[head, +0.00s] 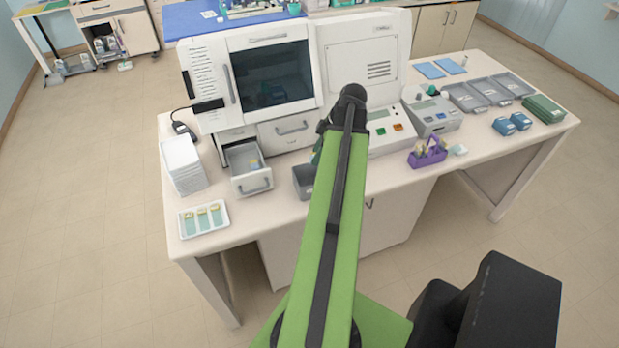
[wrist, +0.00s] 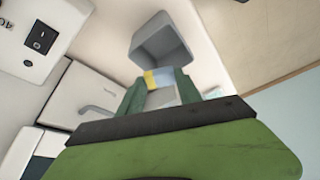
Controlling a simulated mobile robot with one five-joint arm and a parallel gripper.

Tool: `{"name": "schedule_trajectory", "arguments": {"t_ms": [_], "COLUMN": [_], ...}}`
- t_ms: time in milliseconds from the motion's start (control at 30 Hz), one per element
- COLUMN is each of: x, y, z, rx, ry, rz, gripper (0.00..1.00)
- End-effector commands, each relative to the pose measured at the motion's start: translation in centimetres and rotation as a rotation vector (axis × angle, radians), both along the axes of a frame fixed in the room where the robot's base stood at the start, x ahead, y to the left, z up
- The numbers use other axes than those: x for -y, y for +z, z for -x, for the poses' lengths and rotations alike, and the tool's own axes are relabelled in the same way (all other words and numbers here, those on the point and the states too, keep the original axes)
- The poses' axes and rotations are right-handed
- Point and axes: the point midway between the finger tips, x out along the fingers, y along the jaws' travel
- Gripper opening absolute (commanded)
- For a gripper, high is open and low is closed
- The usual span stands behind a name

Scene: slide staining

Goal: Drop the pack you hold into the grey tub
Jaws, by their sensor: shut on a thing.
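My gripper (wrist: 161,84) is shut on a small pack (wrist: 163,97), pale with a yellow and a blue part, held between two dark green fingers. In the head view my arm hides most of the gripper; only a bit of dark green finger shows at the arm's left edge. The grey tub (head: 302,183) stands on the bench near its front edge, partly hidden by my arm. In the wrist view the tub (wrist: 158,50) appears just beyond the fingertips, its open inside visible and no contents seen. The pack looks apart from the tub, but the exact gap is unclear.
An open drawer (head: 252,184) with small packs inside juts out left of the tub. A white tray (head: 188,230) with slides lies at the front left corner. A purple caddy (head: 428,158) and a white machine (head: 390,133) stand to the right.

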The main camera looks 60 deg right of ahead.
Motion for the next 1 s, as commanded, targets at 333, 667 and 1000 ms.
{"name": "schedule_trajectory", "arguments": {"t_ms": [333,667,1000], "x": [0.0,0.1,0.2], "y": [-4.0,-6.2,-6.0], "z": [0.1,0.1,0.2], "rx": [0.0,0.0,0.0], "ry": [-0.001,-0.002,-0.003], "rz": [0.0,-0.001,0.0], "gripper": [0.02,0.02,0.64]}}
